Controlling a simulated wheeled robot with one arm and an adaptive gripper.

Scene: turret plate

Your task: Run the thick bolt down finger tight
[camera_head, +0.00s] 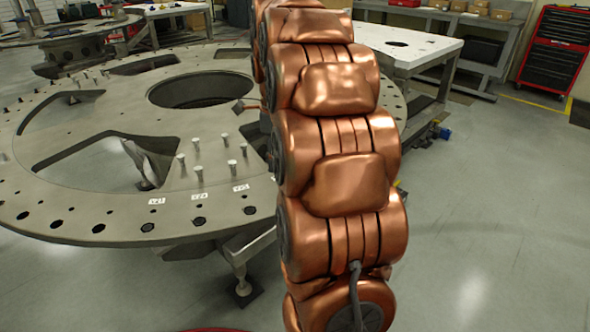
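The turret plate (85,205) is a large round grey metal disc with a big central opening and several cut-outs. Several silver bolts (198,172) stand upright in a cluster on its near right part. I cannot tell which of them, if any, is the thick bolt. Small white labels (197,196) lie between this cluster and the row of dark holes (199,221) along the rim. My copper-coloured arm crosses the picture and hides the plate's right side. My gripper is not visible, so its state and hold do not show.
A small dark block (239,106) with a reddish rod shows beside my arm; I cannot tell what it is. A white-topped table (415,47) stands behind right, with a red tool cabinet (557,50) farther back. The floor (490,210) at right is clear.

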